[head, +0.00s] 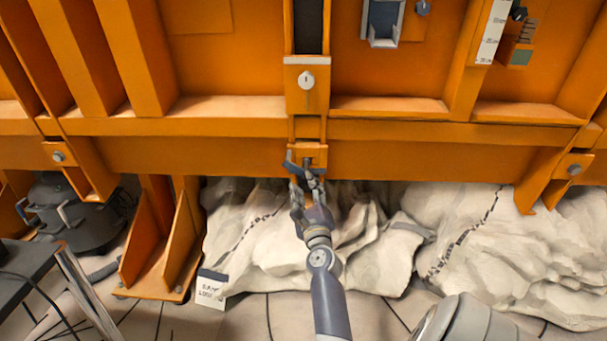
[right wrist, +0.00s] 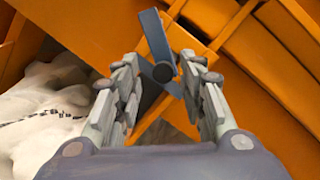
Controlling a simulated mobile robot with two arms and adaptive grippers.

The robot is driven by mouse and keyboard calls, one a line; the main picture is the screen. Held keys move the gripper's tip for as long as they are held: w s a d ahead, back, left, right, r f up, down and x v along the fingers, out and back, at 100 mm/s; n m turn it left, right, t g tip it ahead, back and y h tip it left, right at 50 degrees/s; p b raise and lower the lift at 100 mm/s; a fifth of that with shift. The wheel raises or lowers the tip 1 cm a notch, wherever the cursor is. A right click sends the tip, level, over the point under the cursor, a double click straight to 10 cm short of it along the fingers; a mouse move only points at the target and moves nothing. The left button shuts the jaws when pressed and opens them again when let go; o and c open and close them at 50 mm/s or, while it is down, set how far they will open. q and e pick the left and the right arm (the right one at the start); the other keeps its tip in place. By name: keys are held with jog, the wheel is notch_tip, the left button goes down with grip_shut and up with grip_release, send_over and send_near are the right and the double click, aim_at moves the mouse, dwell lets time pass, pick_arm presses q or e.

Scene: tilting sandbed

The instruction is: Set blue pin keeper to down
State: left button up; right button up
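The blue pin keeper, a blue-grey bar on a dark round pivot, is mounted on the orange frame; it shows small in the head view (head: 290,159) and larger in the right wrist view (right wrist: 156,38). In the wrist view its bar rises from the pivot and leans slightly left, with a short piece angling down right. My right gripper (head: 307,182) is just below it in the head view, partly covering it. In the wrist view my right gripper (right wrist: 163,78) is open, its fingers on either side of the pivot; contact cannot be told. My left gripper is out of view.
Orange beams (head: 220,155) cross behind the gripper. Pale rock-like bags (head: 270,240) lie below, with a small labelled card (head: 211,288) at left. A dark round machine (head: 75,215) and a table edge (head: 30,265) stand at left.

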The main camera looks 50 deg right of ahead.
jog(key=v, duration=0.9)
jog(key=shift+a, duration=0.1)
